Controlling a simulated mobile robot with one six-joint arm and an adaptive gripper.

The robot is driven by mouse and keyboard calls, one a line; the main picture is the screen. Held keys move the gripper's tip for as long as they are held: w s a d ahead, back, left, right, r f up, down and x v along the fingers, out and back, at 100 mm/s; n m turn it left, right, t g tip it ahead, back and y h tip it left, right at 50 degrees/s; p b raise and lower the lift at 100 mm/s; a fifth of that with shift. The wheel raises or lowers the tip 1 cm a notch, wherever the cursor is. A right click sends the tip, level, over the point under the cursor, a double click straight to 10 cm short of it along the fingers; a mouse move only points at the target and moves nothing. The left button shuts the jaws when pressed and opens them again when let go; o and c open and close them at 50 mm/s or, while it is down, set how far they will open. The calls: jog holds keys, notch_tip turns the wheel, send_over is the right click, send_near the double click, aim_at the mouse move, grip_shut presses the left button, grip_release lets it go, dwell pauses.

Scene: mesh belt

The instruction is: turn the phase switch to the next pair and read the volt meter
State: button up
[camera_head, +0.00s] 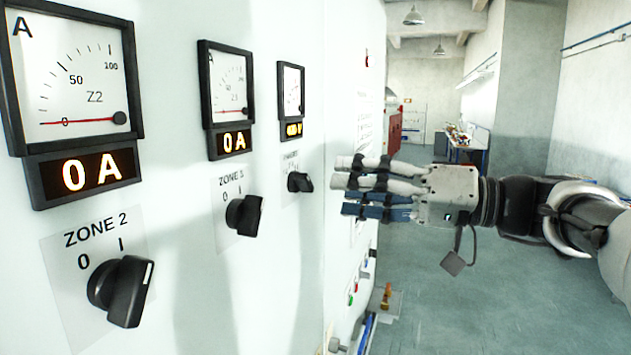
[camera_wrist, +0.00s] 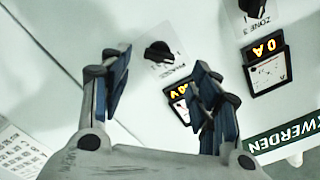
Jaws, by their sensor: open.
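The phase switch (camera_head: 299,182) is a small black knob on the white panel, below the farthest meter. It also shows in the wrist view (camera_wrist: 160,54), upside down, with its label. The volt meter (camera_head: 291,88) has a white dial in a black frame with a lit orange display, too small to read surely. In the wrist view its display (camera_wrist: 182,91) is partly hidden by a finger. My gripper (camera_head: 348,187) is open and empty, right of the switch and pointing at the panel. In the wrist view the switch lies beyond the gap between the fingers.
The Zone 2 meter (camera_head: 72,70) and Zone 3 meter (camera_head: 228,85) both read 0 A. The Zone 2 knob (camera_head: 122,290) and Zone 3 knob (camera_head: 244,215) jut from the panel. Open floor (camera_head: 480,290) lies to the right; a workbench (camera_head: 462,150) stands far back.

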aim_at(310, 184)
jog(key=x, duration=0.6)
jog(key=shift+a+p, duration=0.2)
jog(key=shift+p, duration=0.2)
jog(key=c, duration=1)
